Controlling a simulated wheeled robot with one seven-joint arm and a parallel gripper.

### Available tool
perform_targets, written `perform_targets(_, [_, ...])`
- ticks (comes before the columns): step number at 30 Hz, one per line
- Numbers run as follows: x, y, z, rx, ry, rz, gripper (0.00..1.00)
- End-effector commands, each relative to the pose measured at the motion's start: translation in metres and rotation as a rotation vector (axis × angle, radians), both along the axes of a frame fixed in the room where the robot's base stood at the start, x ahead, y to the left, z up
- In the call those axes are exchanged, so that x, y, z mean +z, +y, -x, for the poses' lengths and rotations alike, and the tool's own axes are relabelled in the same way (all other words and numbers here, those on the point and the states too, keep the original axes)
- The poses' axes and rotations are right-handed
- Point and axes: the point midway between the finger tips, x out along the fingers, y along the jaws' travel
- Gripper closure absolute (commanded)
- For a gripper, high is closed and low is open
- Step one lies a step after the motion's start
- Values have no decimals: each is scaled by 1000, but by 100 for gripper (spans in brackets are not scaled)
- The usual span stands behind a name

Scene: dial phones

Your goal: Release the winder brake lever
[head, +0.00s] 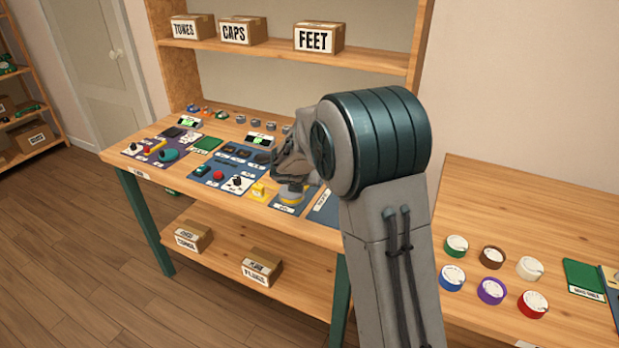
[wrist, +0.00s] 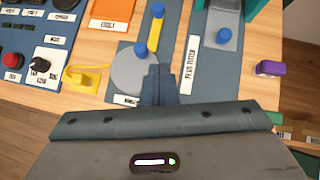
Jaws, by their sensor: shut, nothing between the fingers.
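My gripper (wrist: 158,75) is shut and empty, pointing down over the blue mat in the wrist view. Its fingertips are at the right edge of a grey disc (wrist: 128,72), seemingly above it; contact cannot be told. A yellow bar (wrist: 154,36) with a blue knob at its far end lies just beyond the fingertips, and another blue knob (wrist: 140,48) is beside it. To the right, a grey plate (wrist: 222,18) carries a blue knob (wrist: 223,36). Which part is the brake lever is not clear; the labels are hard to read. In the head view my arm hides much of this area.
A yellow piece with a loop (wrist: 82,78) and a panel with red and black knobs (wrist: 38,62) lie left of my gripper. A purple block (wrist: 269,68) is on the right. The shelf (head: 280,57) with boxes rises behind the workbench (head: 115,155).

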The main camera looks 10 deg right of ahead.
Motion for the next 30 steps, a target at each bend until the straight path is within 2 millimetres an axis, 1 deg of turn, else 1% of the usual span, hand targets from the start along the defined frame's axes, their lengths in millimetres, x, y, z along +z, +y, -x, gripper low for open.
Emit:
perform_targets(9, [0,0,-1,4,0,3,100])
perform_targets(14, [-7,-2,-6,1,1,3,100])
perform_targets(17, [-18,-6,-15,1,2,3,100])
perform_targets(30, [-74,-27,-67,-1,2,2,100])
